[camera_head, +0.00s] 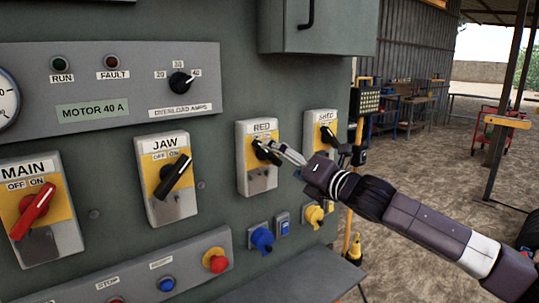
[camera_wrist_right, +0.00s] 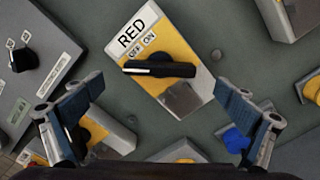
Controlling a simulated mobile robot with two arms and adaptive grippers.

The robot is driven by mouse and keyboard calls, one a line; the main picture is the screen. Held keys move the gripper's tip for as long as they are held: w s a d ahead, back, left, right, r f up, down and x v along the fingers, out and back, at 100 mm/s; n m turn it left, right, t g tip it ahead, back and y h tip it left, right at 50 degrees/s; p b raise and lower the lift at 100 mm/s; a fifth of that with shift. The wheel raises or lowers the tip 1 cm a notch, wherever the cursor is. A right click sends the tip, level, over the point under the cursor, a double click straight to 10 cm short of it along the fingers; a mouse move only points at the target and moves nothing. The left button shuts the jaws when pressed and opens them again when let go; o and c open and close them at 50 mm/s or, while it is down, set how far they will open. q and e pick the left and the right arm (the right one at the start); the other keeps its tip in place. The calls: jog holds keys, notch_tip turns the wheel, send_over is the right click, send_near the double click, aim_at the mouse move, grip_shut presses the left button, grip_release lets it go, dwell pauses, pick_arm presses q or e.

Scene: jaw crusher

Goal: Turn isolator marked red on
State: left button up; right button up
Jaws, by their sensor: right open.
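The isolator marked RED (camera_head: 243,170) is a grey box with a yellow plate on the green panel. Its black handle (camera_wrist_right: 160,69) is slanted, with its narrow end toward the OFF side of the label. It also shows in the right wrist view (camera_wrist_right: 187,55) as a tilted box in the middle. My right gripper (camera_head: 284,153) is open in front of the handle. In the wrist view its two fingers (camera_wrist_right: 158,95) stand to either side below the handle, apart from it. Contact cannot be told from the head view. My left gripper is not in view.
The JAW isolator (camera_head: 172,207) and the MAIN isolator (camera_head: 45,244) with a red handle are to the left. A similar isolator (camera_head: 312,121) is just right, partly behind my arm. Blue (camera_head: 262,239) and yellow sockets sit below. A grey box (camera_head: 320,25) juts out above.

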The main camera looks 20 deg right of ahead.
aim_at(271, 156)
jog(key=shift+p+x, duration=0.4)
jog(key=shift+x, duration=1.95)
jog(key=c, duration=1.2)
jog(key=shift+o, duration=0.2)
jog(key=shift+r+m+p, duration=0.1)
jog(key=shift+m+p, duration=1.6)
jog(key=shift+p, duration=0.15)
jog(key=m+p, duration=0.3)
jog(key=m, duration=0.1)
jog(key=shift+m, duration=0.3)
jog(key=m+p, duration=0.3)
jog(key=m, duration=0.2)
jog(key=shift+p, duration=0.3)
jog(key=shift+m+p, duration=0.95)
jog(key=shift+m, duration=1.55)
jog(key=shift+f, duration=0.2)
